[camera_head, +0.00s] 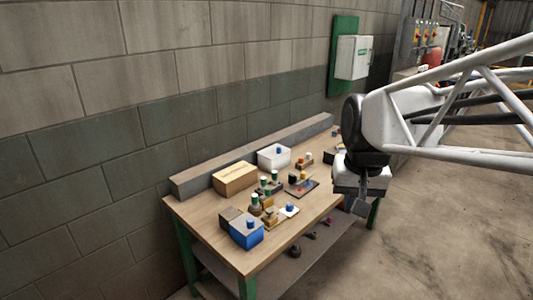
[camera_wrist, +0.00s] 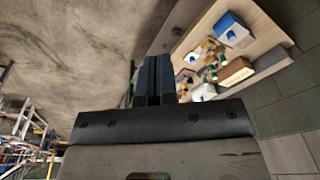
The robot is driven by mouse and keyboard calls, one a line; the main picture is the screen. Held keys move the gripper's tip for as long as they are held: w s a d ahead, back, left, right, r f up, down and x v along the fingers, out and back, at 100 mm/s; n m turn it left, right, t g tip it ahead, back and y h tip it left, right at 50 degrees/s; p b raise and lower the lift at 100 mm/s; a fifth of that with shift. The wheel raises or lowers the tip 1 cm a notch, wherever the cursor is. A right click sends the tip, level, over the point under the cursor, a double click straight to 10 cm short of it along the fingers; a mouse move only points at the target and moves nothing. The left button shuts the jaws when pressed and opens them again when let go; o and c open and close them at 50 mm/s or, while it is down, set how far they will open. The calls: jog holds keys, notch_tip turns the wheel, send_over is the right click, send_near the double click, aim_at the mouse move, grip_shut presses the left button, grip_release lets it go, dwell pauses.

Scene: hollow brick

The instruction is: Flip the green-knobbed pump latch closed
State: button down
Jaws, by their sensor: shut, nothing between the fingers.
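Several small parts with green knobs (camera_head: 264,182) stand in the middle of the wooden bench. They are too small for me to tell which one is the pump latch or how its lever lies. Green knobs also show in the wrist view (camera_wrist: 212,60), at the upper right. My gripper (camera_head: 360,206) hangs at the right end of the bench, well apart from the green-knobbed parts. Its two dark fingers are together and empty, as the wrist view shows (camera_wrist: 153,78).
The bench top (camera_head: 216,212) also carries a blue box (camera_head: 246,232), a cardboard box (camera_head: 235,179), a white box (camera_head: 274,158) and a dark plate (camera_head: 302,188). A grey beam (camera_head: 255,155) runs along the back by the block wall. Open floor lies to the right.

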jog(key=w+a+f+m+g+y, duration=0.1)
jog(key=w+a, duration=0.1)
jog(key=w, duration=1.5)
jog(key=w+a+m+g, duration=0.2)
jog(key=w, duration=1.5)
jog(key=w+a+f+m+g, duration=0.1)
jog(key=w+a+f, duration=0.1)
jog(key=w+f, duration=0.9)
jog(key=w+a+f+m+g+y, duration=0.1)
jog(key=w+a+f, duration=0.2)
jog(key=w+f, duration=0.7)
jog(key=shift+w+a+f, duration=0.3)
jog(key=shift+w+f, duration=0.05)
jog(key=shift+w, duration=3.1)
